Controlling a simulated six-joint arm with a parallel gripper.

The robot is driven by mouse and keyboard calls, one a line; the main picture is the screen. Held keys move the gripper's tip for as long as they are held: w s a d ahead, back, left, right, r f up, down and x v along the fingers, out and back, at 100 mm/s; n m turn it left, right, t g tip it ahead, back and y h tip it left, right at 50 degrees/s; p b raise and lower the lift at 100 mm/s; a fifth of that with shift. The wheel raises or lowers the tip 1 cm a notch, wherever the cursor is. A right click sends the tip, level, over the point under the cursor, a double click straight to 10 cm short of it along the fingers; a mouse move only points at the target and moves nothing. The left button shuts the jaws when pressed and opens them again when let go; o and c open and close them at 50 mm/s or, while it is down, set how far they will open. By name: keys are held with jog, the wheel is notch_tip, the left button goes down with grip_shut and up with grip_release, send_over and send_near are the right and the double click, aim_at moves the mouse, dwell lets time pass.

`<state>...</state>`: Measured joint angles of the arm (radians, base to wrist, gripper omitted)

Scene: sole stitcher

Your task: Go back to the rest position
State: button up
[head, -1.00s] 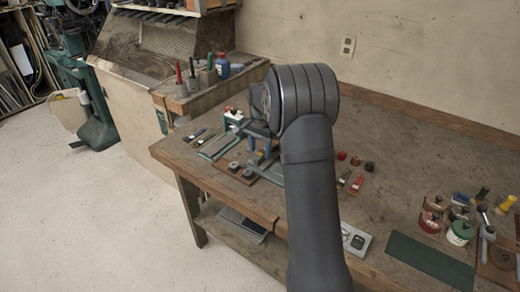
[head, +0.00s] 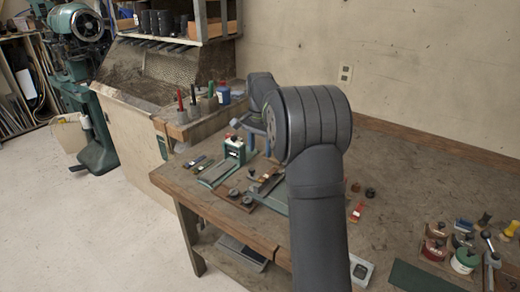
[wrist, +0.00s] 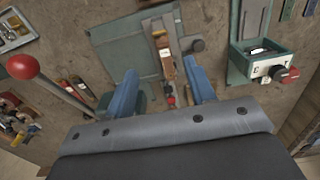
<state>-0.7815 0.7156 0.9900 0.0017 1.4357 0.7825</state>
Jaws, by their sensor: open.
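My gripper (wrist: 160,92) shows in the wrist view as two blue fingers set wide apart, open with nothing held between them. Beneath and beyond the fingers is a grey-green machine base plate (wrist: 115,45) on the bench. In the head view my dark arm stands over the workbench (head: 420,180) and hides most of the gripper; a little blue shows left of the arm's joint. No separate rest marker shows in either view.
A red-ball lever (wrist: 22,66) rises at left in the wrist view. A green box-like device (wrist: 270,62) is at right. Jars, including a green one (head: 464,262), and a dark green mat (head: 415,278) lie at the bench's right. Bare bench lies behind them.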

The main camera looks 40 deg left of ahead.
aim_at(260, 180)
notch_tip(260, 180, down, 12)
jog(key=shift+f, duration=0.15)
notch_tip(260, 180, up, 2)
jog(key=shift+r, duration=1)
